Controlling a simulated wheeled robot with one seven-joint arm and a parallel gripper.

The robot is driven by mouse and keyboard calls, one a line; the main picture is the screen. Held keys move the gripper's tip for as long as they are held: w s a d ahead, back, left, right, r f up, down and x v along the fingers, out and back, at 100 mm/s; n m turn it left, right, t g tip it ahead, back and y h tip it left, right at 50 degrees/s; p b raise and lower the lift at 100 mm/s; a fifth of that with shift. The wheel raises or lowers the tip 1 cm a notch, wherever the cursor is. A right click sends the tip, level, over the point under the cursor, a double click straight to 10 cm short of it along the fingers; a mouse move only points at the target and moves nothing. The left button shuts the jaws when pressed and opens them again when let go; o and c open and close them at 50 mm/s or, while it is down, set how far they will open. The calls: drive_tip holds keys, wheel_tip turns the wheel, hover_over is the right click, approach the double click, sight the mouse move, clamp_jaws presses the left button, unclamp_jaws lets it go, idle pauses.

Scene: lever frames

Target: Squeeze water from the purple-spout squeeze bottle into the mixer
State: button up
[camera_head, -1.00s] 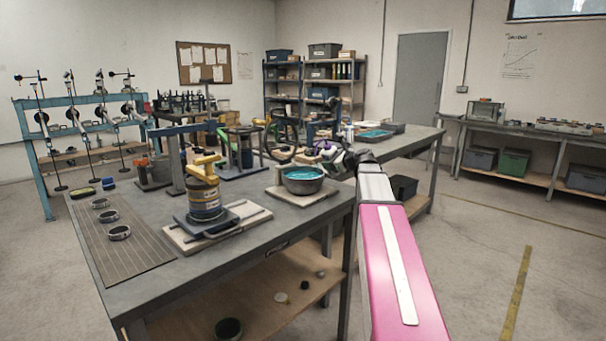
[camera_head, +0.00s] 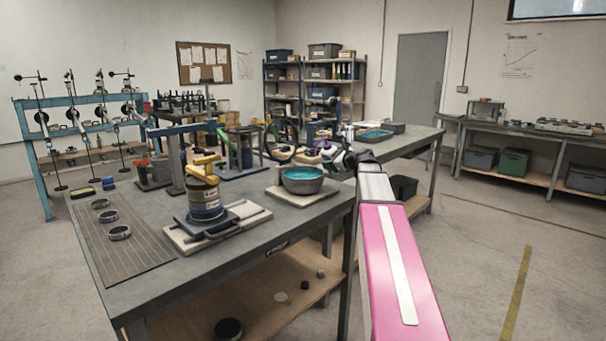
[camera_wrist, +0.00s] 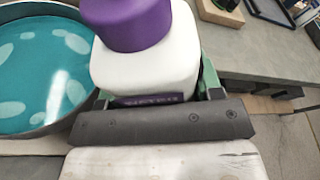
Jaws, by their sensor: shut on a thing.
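The white squeeze bottle with a purple top (camera_wrist: 140,55) fills the middle of the wrist view, upright between the jaws of my gripper (camera_wrist: 160,110), which is shut on it. The mixer bowl (camera_wrist: 88,112), grey with teal contents, is close at the bottle's left in the wrist view. In the head view the bowl (camera_head: 302,188) stands on a pale board on the near bench. My gripper (camera_head: 345,158) is just right of the bowl there, and the bottle is mostly hidden by it. The spout's tip is not clear in the wrist view.
A yellow-topped can (camera_head: 205,197) stands on a board left of the bowl. Several rings lie on a ribbed mat (camera_head: 115,250) at the bench's left.

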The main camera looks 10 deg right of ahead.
sight(332, 149)
drive_tip(key=shift+r, duration=2.45)
drive_tip(key=shift+s+a, duration=0.1)
